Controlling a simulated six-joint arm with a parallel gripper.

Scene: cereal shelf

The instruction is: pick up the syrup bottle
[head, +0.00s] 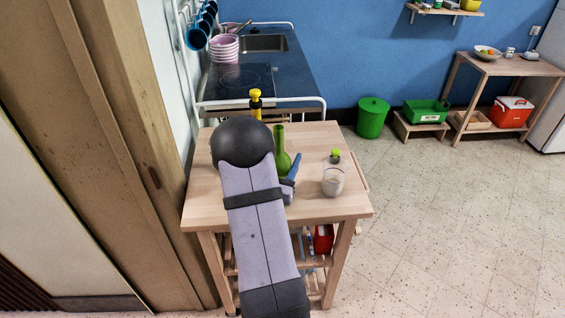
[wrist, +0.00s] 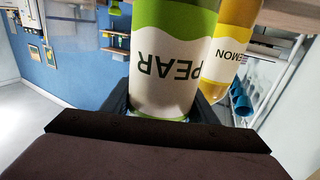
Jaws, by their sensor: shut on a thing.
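A green pear syrup bottle (head: 281,152) stands about upright over the wooden table, right of my arm's dark round joint. In the wrist view the bottle (wrist: 170,65) fills the middle, its "PEAR" label upside down. My gripper (head: 288,183) is shut on this bottle, with a dark finger on either side of it in the wrist view. I cannot tell whether its base touches the table. A lemon bottle (head: 256,104) with a yellow cap stands behind; in the wrist view this bottle (wrist: 228,45) shows right beside the pear bottle.
A clear container (head: 333,180) with a lime-green top stands on the wooden table (head: 325,208), right of my gripper. A counter with a sink (head: 264,43) and pink bowls (head: 225,47) lies behind. A tall wooden panel is close on the left. Floor to the right is open.

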